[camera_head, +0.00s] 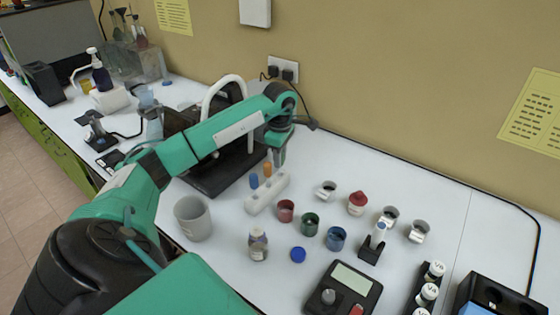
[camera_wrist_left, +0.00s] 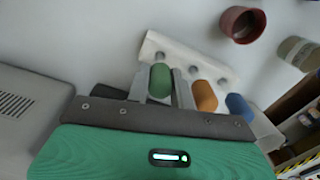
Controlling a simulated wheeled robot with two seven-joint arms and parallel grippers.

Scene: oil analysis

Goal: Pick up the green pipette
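A white pipette holder (camera_head: 266,194) stands on the bench near the middle of the head view, with an orange pipette (camera_head: 267,169) and a blue pipette (camera_head: 254,181) upright in it. My left gripper (camera_head: 279,157) points down at the holder's far end. My right gripper is out of view.
A grey beaker (camera_head: 192,220) stands left of the holder. Red (camera_head: 285,212), green (camera_head: 309,224) and blue (camera_head: 336,238) cups stand to its right. A small bottle (camera_head: 258,245) and a scale (camera_head: 342,291) are nearer. A dark-based stand (camera_head: 212,180) lies behind my arm.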

